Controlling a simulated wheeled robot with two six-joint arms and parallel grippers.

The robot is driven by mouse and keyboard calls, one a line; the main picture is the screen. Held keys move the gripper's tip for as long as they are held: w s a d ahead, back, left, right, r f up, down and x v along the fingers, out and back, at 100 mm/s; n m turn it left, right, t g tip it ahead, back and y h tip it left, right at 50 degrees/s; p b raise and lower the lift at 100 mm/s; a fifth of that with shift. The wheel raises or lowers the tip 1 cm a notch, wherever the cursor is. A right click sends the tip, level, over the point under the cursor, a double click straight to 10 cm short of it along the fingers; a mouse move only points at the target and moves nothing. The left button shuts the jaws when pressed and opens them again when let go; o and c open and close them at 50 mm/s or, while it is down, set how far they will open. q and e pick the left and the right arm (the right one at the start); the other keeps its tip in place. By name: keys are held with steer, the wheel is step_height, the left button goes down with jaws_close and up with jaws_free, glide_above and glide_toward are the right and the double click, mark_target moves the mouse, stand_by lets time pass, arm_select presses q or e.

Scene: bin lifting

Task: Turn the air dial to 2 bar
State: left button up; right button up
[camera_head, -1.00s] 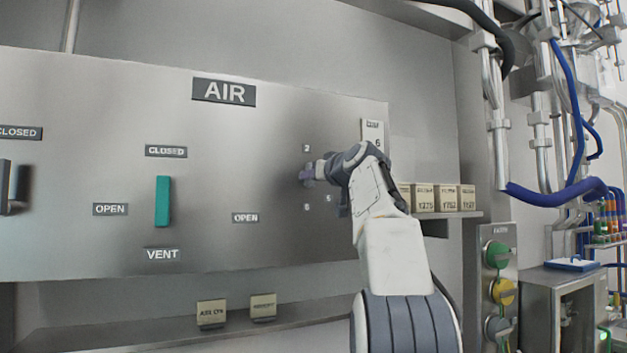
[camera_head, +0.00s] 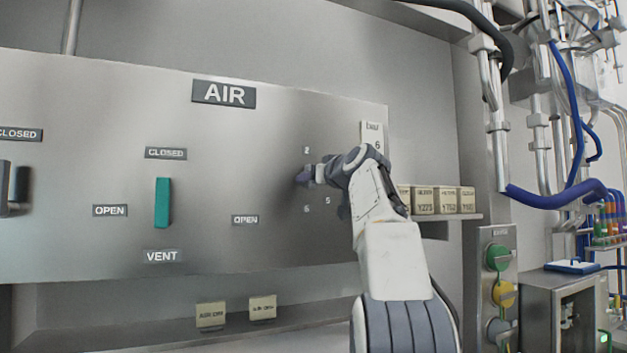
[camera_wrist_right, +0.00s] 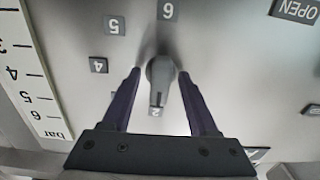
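The air dial (camera_wrist_right: 160,73) is a grey knob on the steel panel, seen in the right wrist view, which is upside down. Its narrow end lies against the small label 2 (camera_wrist_right: 155,112). Labels 4 (camera_wrist_right: 98,65), 5 (camera_wrist_right: 115,25) and 6 (camera_wrist_right: 167,10) show around it. My right gripper (camera_wrist_right: 160,74) has its two purple fingers on either side of the knob, with small gaps that look clear of it. In the head view, the right gripper (camera_head: 305,175) reaches the panel below label 2 (camera_head: 307,150) and hides the dial. My left gripper is out of view.
A bar scale (camera_wrist_right: 35,80) is beside the dial. A teal vent handle (camera_head: 162,203) and a dark handle (camera_head: 8,188) stick out of the panel further left. Small labelled boxes (camera_head: 440,200) sit on a shelf at right. Pipes and hoses (camera_head: 555,195) fill the far right.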

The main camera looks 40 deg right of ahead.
steer(key=shift+s, duration=0.1)
steer(key=b+v, duration=0.5)
steer(key=v, duration=0.5)
steer(key=shift+s, duration=0.15)
